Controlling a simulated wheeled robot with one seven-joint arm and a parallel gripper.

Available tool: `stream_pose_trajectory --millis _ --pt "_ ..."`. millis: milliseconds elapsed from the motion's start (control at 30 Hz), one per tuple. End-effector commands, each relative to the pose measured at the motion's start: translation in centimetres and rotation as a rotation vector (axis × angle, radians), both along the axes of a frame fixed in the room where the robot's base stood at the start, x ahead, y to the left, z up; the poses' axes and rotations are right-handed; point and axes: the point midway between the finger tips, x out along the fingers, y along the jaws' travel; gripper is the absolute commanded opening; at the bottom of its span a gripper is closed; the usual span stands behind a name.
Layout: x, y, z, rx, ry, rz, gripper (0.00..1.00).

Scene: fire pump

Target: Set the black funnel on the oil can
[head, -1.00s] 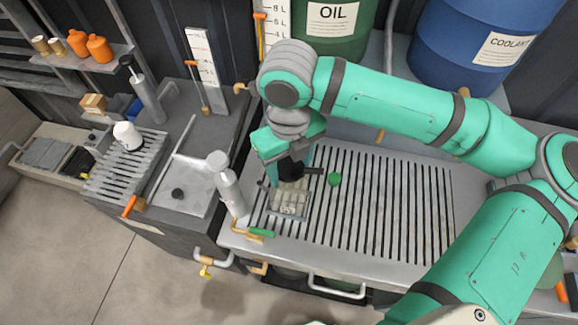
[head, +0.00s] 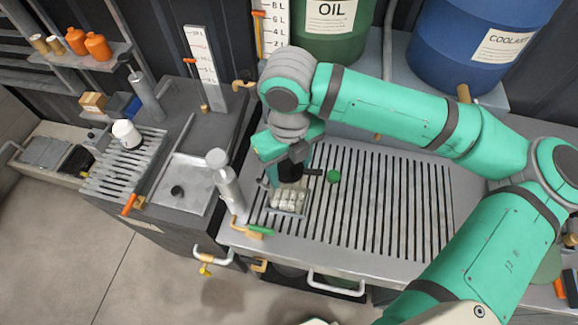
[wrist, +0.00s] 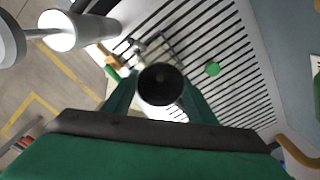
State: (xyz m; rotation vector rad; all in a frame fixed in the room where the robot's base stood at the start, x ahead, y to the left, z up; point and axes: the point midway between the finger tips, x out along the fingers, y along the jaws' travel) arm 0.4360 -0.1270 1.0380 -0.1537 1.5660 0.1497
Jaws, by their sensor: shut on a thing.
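My gripper (head: 288,165) is over the left end of the slatted bench, pointing down. In the wrist view my gripper (wrist: 160,103) has its two green fingers shut on the black funnel (wrist: 161,82), whose dark round mouth faces the camera. In the head view the funnel (head: 290,174) is a small dark shape, partly covered by my gripper. A pale object (head: 289,199) stands in a small metal holder right below; it may be the oil can, but I cannot tell. Whether the funnel touches it is hidden.
A grey upright cylinder (head: 230,190) stands close left of my gripper, by a green-handled valve (head: 258,231). A green knob (head: 333,176) is just right. A white container (head: 126,133) stands on the left rack. The right slats are clear.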

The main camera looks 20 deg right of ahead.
Motion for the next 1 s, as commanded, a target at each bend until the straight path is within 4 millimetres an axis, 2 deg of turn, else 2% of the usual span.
stream_pose_trajectory --millis 800,833,867,1000 --pt "-0.01 0.02 -0.96 0.000 0.000 0.000 0.30" --pt "-0.01 0.02 -0.96 0.000 0.000 0.000 0.56" --pt "-0.01 0.02 -0.96 0.000 0.000 0.000 0.59" --pt "0.00 0.02 -0.96 0.000 0.000 0.000 0.59"
